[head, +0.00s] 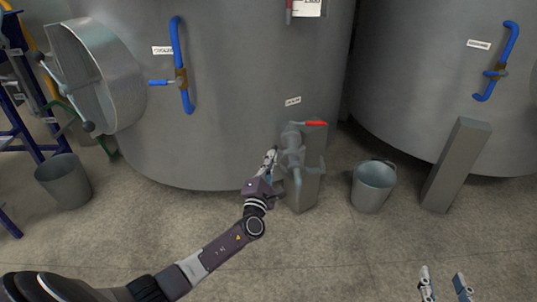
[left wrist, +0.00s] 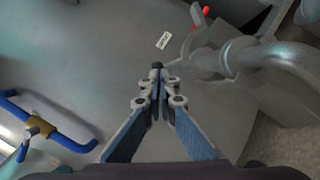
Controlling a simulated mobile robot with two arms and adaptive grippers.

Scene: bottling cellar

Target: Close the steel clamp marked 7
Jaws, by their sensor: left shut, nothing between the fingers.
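A grey steel pipe fitting (head: 293,158) with a red-handled valve (head: 315,123) stands at the foot of the middle tank. In the left wrist view the pipe (left wrist: 285,58) curves in from the right, with a thicker collar (left wrist: 238,55) that looks like a clamp. I cannot read a 7 on it or tell whether it is open. My left gripper (head: 270,158) is just left of the fitting; in the left wrist view its fingertips (left wrist: 157,78) meet, empty, left of the collar. A thin grey bar (left wrist: 178,65) shows near the tips; contact is unclear. My right gripper (head: 445,284) is open and empty at lower right.
A blue pipe handle (head: 183,65) and a round hatch (head: 98,75) jut from the tank. The floor in front is clear.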

